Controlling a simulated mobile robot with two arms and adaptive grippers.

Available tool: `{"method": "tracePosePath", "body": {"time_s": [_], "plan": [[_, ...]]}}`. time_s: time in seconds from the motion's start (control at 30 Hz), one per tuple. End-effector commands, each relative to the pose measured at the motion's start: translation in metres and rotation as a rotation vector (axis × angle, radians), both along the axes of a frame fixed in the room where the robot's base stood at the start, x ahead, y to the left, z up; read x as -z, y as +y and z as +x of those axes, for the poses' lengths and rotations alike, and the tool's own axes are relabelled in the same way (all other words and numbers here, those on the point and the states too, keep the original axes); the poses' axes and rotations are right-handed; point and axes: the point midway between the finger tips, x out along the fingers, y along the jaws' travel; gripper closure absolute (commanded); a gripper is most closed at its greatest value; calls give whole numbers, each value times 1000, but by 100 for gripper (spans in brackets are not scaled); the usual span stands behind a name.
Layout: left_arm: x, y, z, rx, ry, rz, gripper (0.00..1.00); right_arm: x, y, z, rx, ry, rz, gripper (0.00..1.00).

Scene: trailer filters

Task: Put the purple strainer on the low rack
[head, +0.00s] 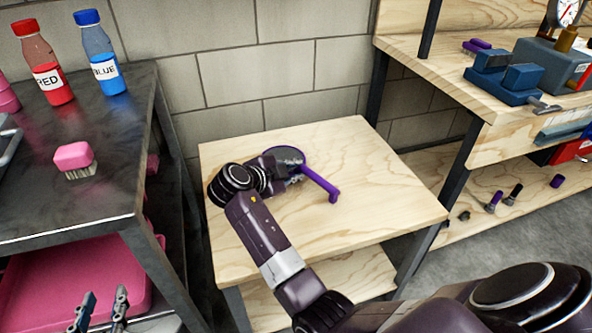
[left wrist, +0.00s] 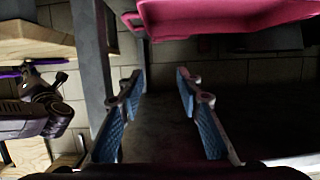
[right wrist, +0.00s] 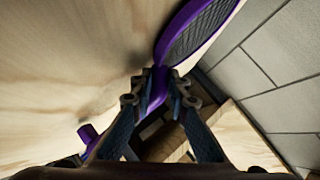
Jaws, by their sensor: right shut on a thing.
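The purple strainer (head: 320,184) is at the back of the low wooden rack's top (head: 370,205), its dark mesh bowl toward the wall and its handle pointing front right. I cannot tell whether it touches the top or is just above it. My right gripper (head: 290,168) is shut on the strainer where handle meets rim. In the right wrist view the fingertips (right wrist: 160,82) pinch the purple strainer (right wrist: 190,32), whose handle passes behind them to the lower left. My left gripper (head: 102,305) is open and empty near the dark table's lower shelf; its spread fingers show in the left wrist view (left wrist: 158,90).
A dark metal table (head: 60,200) at left holds a red bottle (head: 50,75), a blue bottle (head: 100,60) and a pink brush (head: 74,160). A pink tray (head: 75,270) is below. A taller workbench (head: 440,65) with a vise stands right. The rack top's front right is clear.

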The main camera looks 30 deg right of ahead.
Motion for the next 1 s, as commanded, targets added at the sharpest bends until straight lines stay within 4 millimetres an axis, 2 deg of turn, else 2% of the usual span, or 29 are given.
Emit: {"method": "tracePosePath", "body": {"time_s": [1.0], "plan": [[-25,-7,7,10,-122,-33,68,6,0,0,0,0,0,100]]}}
